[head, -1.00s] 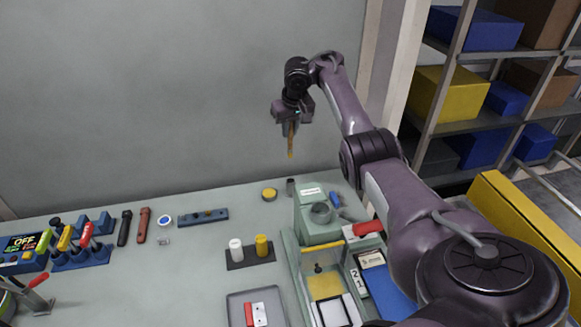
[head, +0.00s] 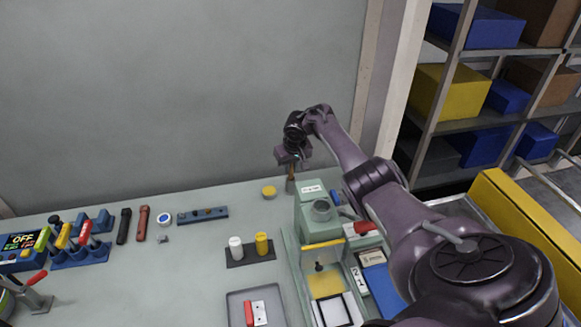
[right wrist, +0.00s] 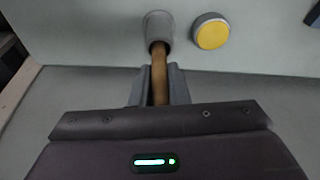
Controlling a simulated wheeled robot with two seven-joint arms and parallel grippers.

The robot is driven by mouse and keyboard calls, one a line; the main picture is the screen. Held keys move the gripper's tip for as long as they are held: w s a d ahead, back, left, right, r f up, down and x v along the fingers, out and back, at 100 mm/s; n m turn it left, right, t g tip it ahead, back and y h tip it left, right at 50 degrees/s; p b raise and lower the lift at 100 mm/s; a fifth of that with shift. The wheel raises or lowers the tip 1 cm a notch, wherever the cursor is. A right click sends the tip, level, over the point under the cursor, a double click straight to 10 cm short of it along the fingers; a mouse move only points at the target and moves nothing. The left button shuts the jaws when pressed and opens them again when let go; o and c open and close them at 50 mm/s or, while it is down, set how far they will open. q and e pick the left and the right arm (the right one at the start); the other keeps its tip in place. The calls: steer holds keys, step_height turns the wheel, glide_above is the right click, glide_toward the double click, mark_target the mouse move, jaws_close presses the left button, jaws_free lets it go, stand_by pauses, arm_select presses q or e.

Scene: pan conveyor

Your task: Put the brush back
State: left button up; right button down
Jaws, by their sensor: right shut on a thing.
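The brush (right wrist: 159,78) shows as a brown wooden handle in the right wrist view. My right gripper (right wrist: 160,85) is shut on it. The brush's far end is inside the mouth of a small grey cup (right wrist: 158,27), so its tip is hidden. In the head view the brush (head: 291,172) hangs about upright below my right gripper (head: 291,165), over the grey cup (head: 290,186) at the back of the table. My left gripper is not in view.
A round yellow-topped piece (head: 269,192) stands close left of the cup. A green machine (head: 318,212) stands just in front of it. The wall (head: 180,100) is close behind.

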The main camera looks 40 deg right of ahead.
steer(key=c, duration=1.4)
jaws_free()
steer(key=p+v, duration=0.2)
steer(key=v, duration=1)
steer(key=shift+p, duration=0.3)
